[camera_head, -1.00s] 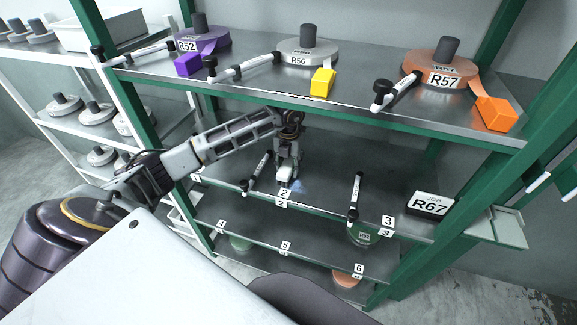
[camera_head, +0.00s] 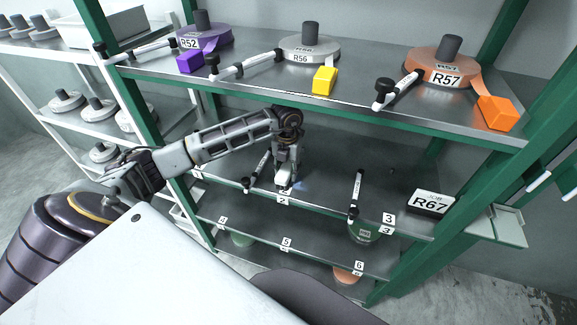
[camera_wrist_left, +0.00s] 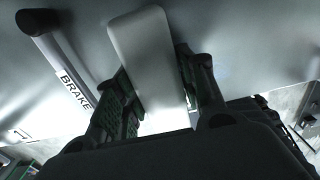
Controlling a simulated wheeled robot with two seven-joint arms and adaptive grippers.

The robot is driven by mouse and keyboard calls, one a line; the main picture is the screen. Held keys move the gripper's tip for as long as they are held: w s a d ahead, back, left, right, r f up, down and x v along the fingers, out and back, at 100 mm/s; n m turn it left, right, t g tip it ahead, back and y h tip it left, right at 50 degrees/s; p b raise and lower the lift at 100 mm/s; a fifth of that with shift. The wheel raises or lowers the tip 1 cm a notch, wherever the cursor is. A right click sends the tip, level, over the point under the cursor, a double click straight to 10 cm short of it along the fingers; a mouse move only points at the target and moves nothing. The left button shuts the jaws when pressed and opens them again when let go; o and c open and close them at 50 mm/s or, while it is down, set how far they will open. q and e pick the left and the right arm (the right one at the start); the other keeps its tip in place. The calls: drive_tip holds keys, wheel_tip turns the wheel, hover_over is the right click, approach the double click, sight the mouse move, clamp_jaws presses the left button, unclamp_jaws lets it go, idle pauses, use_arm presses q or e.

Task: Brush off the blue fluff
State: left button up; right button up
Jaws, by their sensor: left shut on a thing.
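My left gripper (camera_head: 287,178) is at the middle shelf bay with label 2 and points down at the shelf. In the left wrist view its fingers (camera_wrist_left: 157,72) are closed on both sides of a smooth, pale block-like thing (camera_wrist_left: 148,45), which may be a brush. The thing's far end is hidden, and I cannot tell whether it touches the shelf. A faint bluish patch (camera_head: 303,186) shows on the shelf just right of the gripper, perhaps the blue fluff; it is too small to be sure. My right gripper is not in view.
Brake bars stand close on both sides, one left (camera_head: 257,172) and one right (camera_head: 356,194). In the wrist view a bar marked BRAKE (camera_wrist_left: 62,70) is near. The upper shelf (camera_head: 350,103) with purple, grey and orange reels is overhead.

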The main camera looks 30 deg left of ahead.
sight(288, 182)
use_arm(q)
drive_tip(key=shift+s+d, duration=0.1)
drive_tip(key=shift+s, duration=0.4)
drive_tip(key=shift+s, duration=0.1)
drive_tip(key=shift+s+d+f, duration=0.15)
drive_tip(key=shift+s+d, duration=0.1)
drive_tip(key=shift+s, duration=0.65)
drive_tip(key=shift+s+d+f, duration=0.1)
drive_tip(key=shift+s+d, duration=0.15)
drive_tip(key=shift+s, duration=0.65)
drive_tip(key=shift+d, duration=0.1)
drive_tip(key=shift+w+d+r, duration=0.1)
drive_tip(key=shift+w+d, duration=0.1)
drive_tip(key=shift+d, duration=0.6)
drive_tip(key=shift+w, duration=0.1)
